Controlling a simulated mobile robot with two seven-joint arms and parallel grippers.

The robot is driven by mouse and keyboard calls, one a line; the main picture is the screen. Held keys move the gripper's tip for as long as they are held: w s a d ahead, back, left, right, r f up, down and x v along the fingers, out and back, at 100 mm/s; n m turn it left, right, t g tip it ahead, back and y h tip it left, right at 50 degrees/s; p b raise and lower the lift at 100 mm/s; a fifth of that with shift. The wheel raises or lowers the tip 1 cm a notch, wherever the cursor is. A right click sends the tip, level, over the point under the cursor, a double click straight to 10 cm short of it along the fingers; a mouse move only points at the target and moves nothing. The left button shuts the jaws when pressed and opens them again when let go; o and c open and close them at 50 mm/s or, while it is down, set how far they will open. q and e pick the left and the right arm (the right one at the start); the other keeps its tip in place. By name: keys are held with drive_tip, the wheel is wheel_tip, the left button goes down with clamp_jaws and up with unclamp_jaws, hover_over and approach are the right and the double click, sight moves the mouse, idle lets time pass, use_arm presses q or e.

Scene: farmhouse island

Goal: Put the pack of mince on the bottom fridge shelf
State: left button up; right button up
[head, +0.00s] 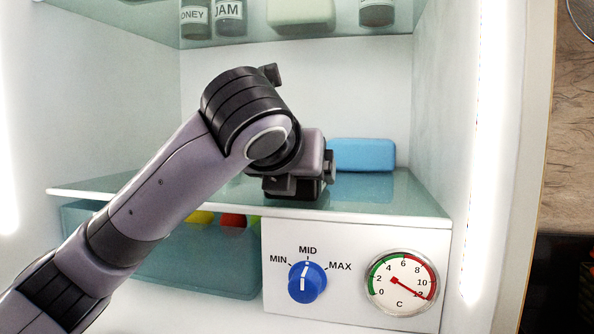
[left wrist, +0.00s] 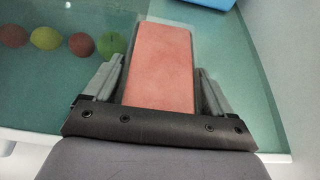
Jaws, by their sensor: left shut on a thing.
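My left gripper (left wrist: 161,90) is inside the fridge, shut on the pack of mince (left wrist: 160,65), a pinkish-red oblong block with a clear edge around it. The pack lies between its two fingers in the left wrist view. In the head view my arm and wrist hide the pack. The gripper is low over the glass bottom shelf (head: 400,190), near its front edge. I cannot tell whether the pack touches the shelf. My right gripper is in neither view.
A blue box (head: 362,155) stands on the same shelf, right and behind. Jars (head: 230,15) and a pale block (head: 300,12) are on the upper shelf. Below are a drawer (head: 190,260) with round produce, a blue dial (head: 307,282) and a gauge (head: 401,282). The shelf's right front is clear.

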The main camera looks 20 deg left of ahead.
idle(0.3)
use_arm(q)
drive_tip(key=o, duration=1.1)
drive_tip(key=shift+f, duration=0.2)
drive_tip(key=shift+o, duration=0.2)
drive_tip(key=shift+s+r, duration=0.1)
drive_tip(key=shift+r, duration=0.15)
drive_tip(key=b+v, duration=0.2)
drive_tip(key=v, duration=1)
drive_tip(key=shift+f, duration=0.1)
